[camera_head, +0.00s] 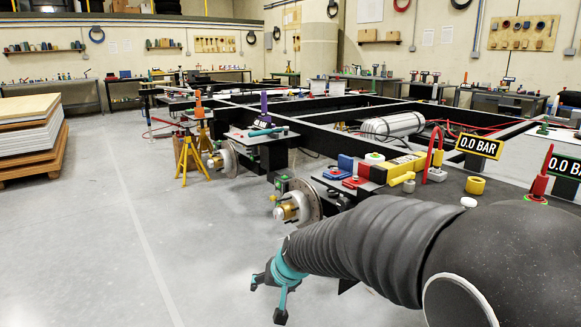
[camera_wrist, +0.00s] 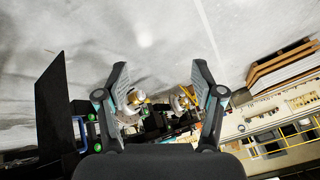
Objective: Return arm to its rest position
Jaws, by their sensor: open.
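My arm reaches in from the lower right of the head view and ends in my gripper (camera_head: 270,287), which hangs over the floor in front of the chassis. In the wrist view my gripper (camera_wrist: 160,85) shows its two fingers spread wide apart, with nothing held between them. Beyond the fingers, small and far, are the hubs of the chassis. A brake disc hub (camera_head: 292,207) is just above and behind my gripper in the head view, apart from it as far as I can tell.
The black chassis frame (camera_head: 310,138) carries tools and a yellow and blue block set (camera_head: 395,168). Yellow jack stands (camera_head: 190,158) stand beside it. A stack of boards (camera_head: 30,135) is at the far left. The grey floor (camera_head: 110,230) on the left is clear.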

